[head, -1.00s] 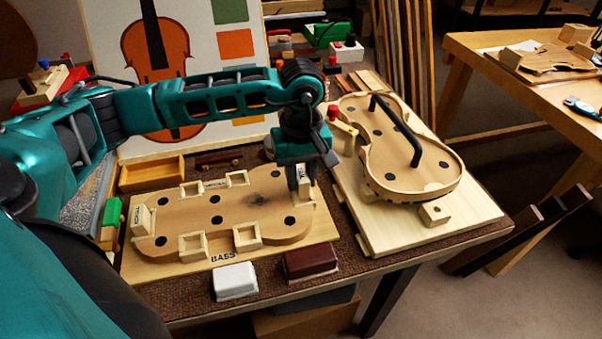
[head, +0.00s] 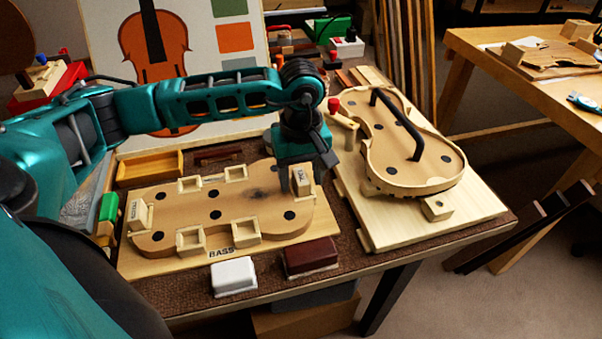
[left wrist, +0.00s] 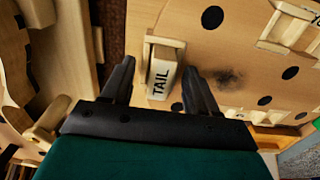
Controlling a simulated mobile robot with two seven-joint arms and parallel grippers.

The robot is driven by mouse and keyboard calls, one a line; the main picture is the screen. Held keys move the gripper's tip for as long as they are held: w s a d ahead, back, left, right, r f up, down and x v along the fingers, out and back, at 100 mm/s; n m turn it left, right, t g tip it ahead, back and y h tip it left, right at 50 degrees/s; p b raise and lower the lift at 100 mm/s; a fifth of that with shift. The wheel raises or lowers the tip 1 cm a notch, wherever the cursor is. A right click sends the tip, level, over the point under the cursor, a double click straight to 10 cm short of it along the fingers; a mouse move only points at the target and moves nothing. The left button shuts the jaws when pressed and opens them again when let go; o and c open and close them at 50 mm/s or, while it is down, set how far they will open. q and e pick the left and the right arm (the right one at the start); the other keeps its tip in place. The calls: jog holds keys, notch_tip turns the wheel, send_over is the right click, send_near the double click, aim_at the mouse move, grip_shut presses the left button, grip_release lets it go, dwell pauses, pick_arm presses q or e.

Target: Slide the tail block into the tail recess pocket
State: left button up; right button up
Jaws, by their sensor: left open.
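The tail block (head: 303,184), a pale wooden block marked TAIL, stands upright at the right end of the violin-shaped mould (head: 240,209). It also shows in the left wrist view (left wrist: 163,78), at the mould's end; I cannot tell how deep it sits in the tail recess pocket, which the block hides. My left gripper (head: 301,183) is open above the mould's right end, one finger on each side of the block. In the left wrist view the left gripper (left wrist: 158,78) shows gaps between both fingers and the block. My right gripper is out of view.
Several wooden blocks line the mould's edges. A white block (head: 234,277) and a dark red-brown block (head: 311,257) lie in front. A violin body with a black handle (head: 400,130) rests on a board (head: 400,220) to the right. A wooden tray (head: 150,168) stands behind left.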

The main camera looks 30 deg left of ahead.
aim_at(301, 176)
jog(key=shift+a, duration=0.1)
pick_arm(q)
notch_tip(301, 176, up, 13)
jog(key=p, duration=0.1)
jog(key=shift+p, duration=0.3)
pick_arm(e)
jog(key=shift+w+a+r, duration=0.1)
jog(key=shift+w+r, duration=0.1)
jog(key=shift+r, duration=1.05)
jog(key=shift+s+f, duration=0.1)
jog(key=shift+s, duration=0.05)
